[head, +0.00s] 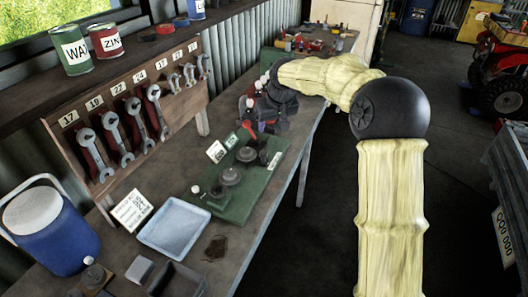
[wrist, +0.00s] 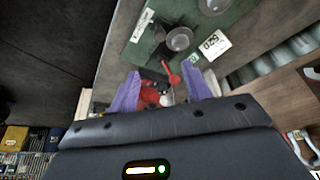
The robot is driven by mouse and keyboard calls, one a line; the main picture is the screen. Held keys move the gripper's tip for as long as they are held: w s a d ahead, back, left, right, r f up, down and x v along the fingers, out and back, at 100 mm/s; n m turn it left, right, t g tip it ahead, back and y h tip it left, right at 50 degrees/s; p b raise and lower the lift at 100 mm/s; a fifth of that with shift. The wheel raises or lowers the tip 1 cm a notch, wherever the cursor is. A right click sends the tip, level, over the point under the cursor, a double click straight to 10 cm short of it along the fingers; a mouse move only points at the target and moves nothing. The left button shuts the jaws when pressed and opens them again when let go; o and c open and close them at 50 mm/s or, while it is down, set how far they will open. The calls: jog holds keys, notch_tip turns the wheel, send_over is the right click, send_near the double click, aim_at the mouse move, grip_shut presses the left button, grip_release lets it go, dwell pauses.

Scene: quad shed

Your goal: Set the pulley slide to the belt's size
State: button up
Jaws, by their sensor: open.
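A green board (head: 236,205) lies on the bench with two grey pulleys on it, the farther one (head: 246,154) beside a dark block (head: 271,152). The farther pulley also shows in the wrist view (wrist: 180,38), next to the dark block and a red-knobbed lever (wrist: 173,77).
A blue-grey tray (head: 174,224) and a white printed card (head: 131,210) lie on the near bench. A wrench rack (head: 125,125) stands along the left. A blue cooler (head: 50,232) is at the near left. Open floor (head: 310,225) lies right of the bench.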

aim_at(264, 152)
jog(key=shift+f, duration=0.1)
jog(key=p+x, duration=0.3)
jog(key=x, duration=1.4)
jog(key=shift+f, duration=0.2)
jog(key=shift+d, duration=0.1)
grip_shut()
